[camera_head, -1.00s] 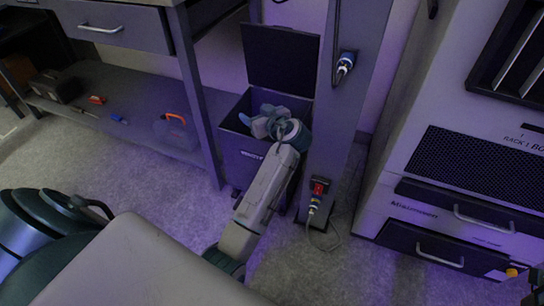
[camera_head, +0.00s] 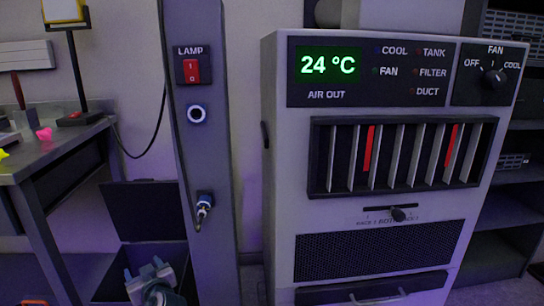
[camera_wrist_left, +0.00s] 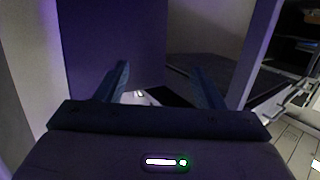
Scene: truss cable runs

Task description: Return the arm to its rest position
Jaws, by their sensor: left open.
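My left gripper (camera_head: 146,275) shows at the bottom left of the head view, in front of the dark open-lidded bin (camera_head: 150,258). In the left wrist view its two fingers (camera_wrist_left: 162,85) stand wide apart with nothing between them. Beyond the fingers is a dark panel and a dark opening with a small pale thing in it, too dim to name. Most of my left arm is below the head view's edge. My right gripper is not seen.
A grey post (camera_head: 207,130) with a red lamp switch (camera_head: 192,70) and a plugged cable stands right of the bin. The cooling cabinet (camera_head: 375,220) fills the right, its display reading 24 °C. A workbench (camera_head: 50,150) stands at the left.

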